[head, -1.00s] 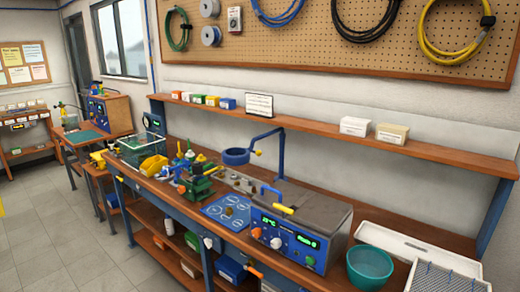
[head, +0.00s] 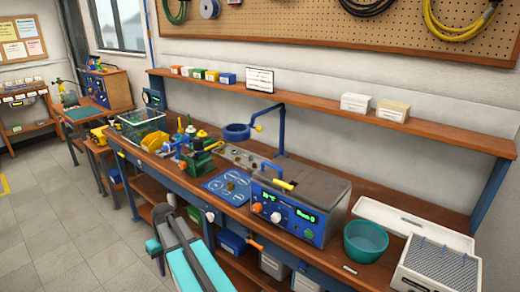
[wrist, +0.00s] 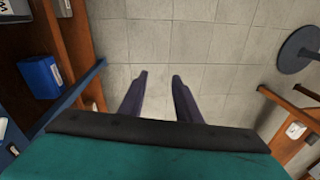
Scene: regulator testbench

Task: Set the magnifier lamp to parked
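The magnifier lamp (head: 237,132) has a blue ring head on a blue jointed arm. Its post (head: 281,130) stands at the back of the workbench, and the ring hangs over the bench to the left of the post. A small yellow knob (head: 258,127) sits beside the ring. My gripper (wrist: 157,75) shows in the wrist view with its two dark fingers apart and nothing between them, above the grey tiled floor. In the head view my arm (head: 180,245) shows at the bottom, in front of the bench and well away from the lamp.
On the bench are a blue control box (head: 297,205), a green vise (head: 198,160), a wire basket (head: 142,125), a teal bowl (head: 367,241) and a white tray (head: 415,226). A wooden shelf (head: 320,108) runs behind the lamp. Open floor (head: 70,220) lies left of the bench.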

